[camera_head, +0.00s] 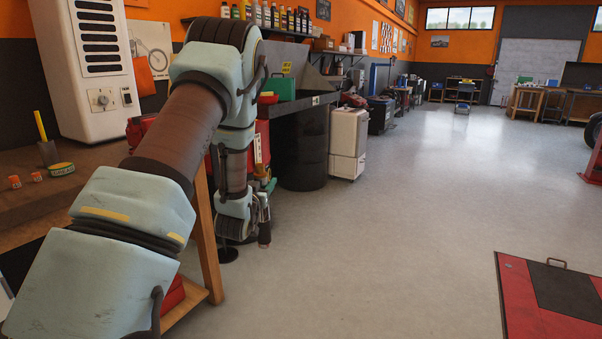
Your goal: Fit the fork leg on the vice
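My arm rises from the lower left, bends at the top and hangs down beyond the wooden workbench (30,205). My gripper (262,228) is at its low end, small and partly hidden by my own wrist. I cannot tell whether its fingers are open or shut, or whether it holds anything. I cannot make out a fork leg. A red shape (139,129) shows at the bench's back edge, mostly hidden behind my arm. I cannot tell whether it is the vice.
A black drum (303,150) and a white cabinet on the floor (348,143) line the wall. A red and black platform (555,298) lies right. The middle floor is clear.

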